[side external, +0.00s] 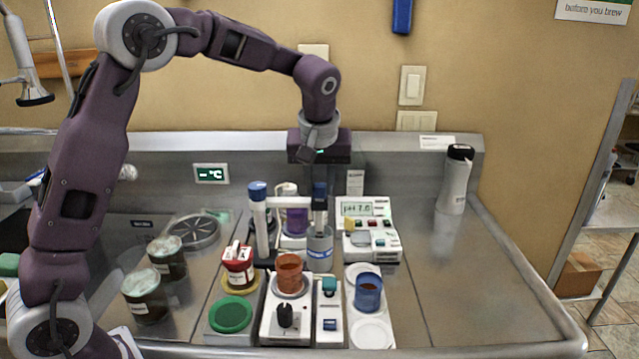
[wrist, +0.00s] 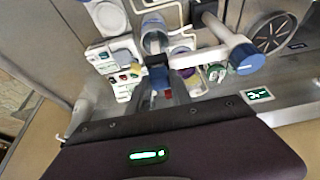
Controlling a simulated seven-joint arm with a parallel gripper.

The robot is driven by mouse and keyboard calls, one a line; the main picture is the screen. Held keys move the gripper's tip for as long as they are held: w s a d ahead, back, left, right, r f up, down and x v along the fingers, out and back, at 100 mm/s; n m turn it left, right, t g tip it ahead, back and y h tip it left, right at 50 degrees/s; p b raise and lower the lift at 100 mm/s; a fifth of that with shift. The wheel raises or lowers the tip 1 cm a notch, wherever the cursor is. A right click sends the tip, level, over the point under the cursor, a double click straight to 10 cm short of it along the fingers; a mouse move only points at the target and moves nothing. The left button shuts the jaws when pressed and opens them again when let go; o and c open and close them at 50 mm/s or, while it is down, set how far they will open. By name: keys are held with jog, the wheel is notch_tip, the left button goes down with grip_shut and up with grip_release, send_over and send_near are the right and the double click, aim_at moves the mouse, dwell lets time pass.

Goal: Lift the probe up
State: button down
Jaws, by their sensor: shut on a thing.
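The probe (side external: 320,196) has a dark blue cap and stands upright, its lower part down at a clear container (side external: 320,243) with a blue label. My gripper (side external: 320,181) is above it, pointing down, with its fingers shut on the blue cap. The wrist view shows the blue probe cap (wrist: 158,78) between the fingers (wrist: 166,88), with the clear container (wrist: 154,36) beyond. Whether the probe's tip is still inside the container is hard to tell. The pH meter (side external: 355,209) beside it reads about 7.0.
A white stand with a blue-topped post (side external: 259,215) is close on the left. A purple container (side external: 295,221) is behind. An orange beaker (side external: 289,272) sits on a stirrer in front, and a blue cup (side external: 368,291) is at front right.

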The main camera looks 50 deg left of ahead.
notch_tip(320, 180, up, 6)
jog(key=shift+w+r, duration=0.1)
jog(key=c, duration=1.2)
grip_release()
jog(key=shift+o, duration=0.2)
jog(key=v, duration=0.7)
